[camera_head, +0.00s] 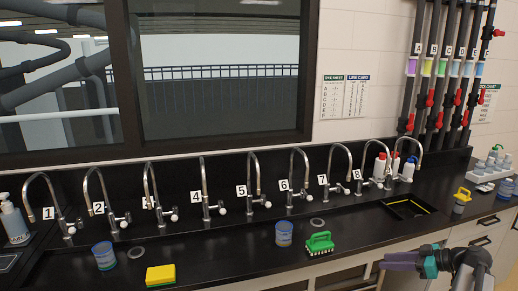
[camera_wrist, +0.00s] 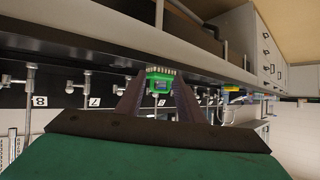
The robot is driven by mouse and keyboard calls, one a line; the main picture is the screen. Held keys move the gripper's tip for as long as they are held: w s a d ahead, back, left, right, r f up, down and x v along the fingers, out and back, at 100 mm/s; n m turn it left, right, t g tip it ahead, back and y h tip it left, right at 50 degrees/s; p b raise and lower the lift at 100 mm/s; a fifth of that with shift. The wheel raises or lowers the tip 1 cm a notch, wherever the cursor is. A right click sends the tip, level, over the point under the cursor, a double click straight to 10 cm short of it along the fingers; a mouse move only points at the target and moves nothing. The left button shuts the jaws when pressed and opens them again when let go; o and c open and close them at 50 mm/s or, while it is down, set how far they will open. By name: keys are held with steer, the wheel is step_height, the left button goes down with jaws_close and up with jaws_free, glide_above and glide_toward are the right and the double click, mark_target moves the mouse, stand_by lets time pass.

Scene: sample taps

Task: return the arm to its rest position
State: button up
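My arm shows at the lower right of the head view. Its gripper (camera_head: 388,261) points left, in front of the counter edge. In the wrist view, which is upside down, the two dark fingers of my gripper (camera_wrist: 160,84) stand apart with nothing held between them. A green brush (camera_wrist: 160,80) shows in the gap between the fingers, at some distance beyond them. In the head view the green brush (camera_head: 320,243) lies on the black counter, to the left of the gripper.
The black counter (camera_head: 215,250) carries a row of numbered taps (camera_head: 205,190). A blue-labelled jar (camera_head: 284,233) and a yellow-green sponge (camera_head: 160,275) stand on it. A small black basin (camera_head: 408,208) is at right. Cabinet drawers (camera_head: 488,240) lie beside my arm.

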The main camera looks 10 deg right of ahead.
steer(key=w+a+f+n+g+y, duration=0.1)
steer(key=w+a+f+g, duration=0.1)
steer(key=a+f, duration=0.7)
steer(key=w+a+f+n+g+y, duration=0.1)
steer(key=w+a+f+g+y, duration=0.15)
steer(key=a+f, duration=0.65)
steer(key=s+a+f+g+h+b, duration=0.15)
steer(key=s+a+f, duration=0.3)
steer(key=a, duration=0.55)
steer(key=s+a+f+g, duration=0.3)
steer(key=a+f, duration=0.3)
steer(key=a, duration=0.3)
steer(key=s+a+f+m+g+h, duration=0.1)
steer(key=s+a+f+g+h, duration=0.15)
steer(key=s+a+f, duration=0.4)
steer(key=s+a+f+g+h, duration=0.25)
steer(key=s+f, duration=0.45)
steer(key=s, duration=0.4)
steer(key=s+d+f+m+h, duration=0.4)
steer(key=s+d+m, duration=0.2)
steer(key=s+m, duration=0.1)
steer(key=shift+s+d+f+m+g+h, duration=0.2)
steer(key=shift+d+f+m+g+h, duration=0.2)
steer(key=shift+m, duration=0.2)
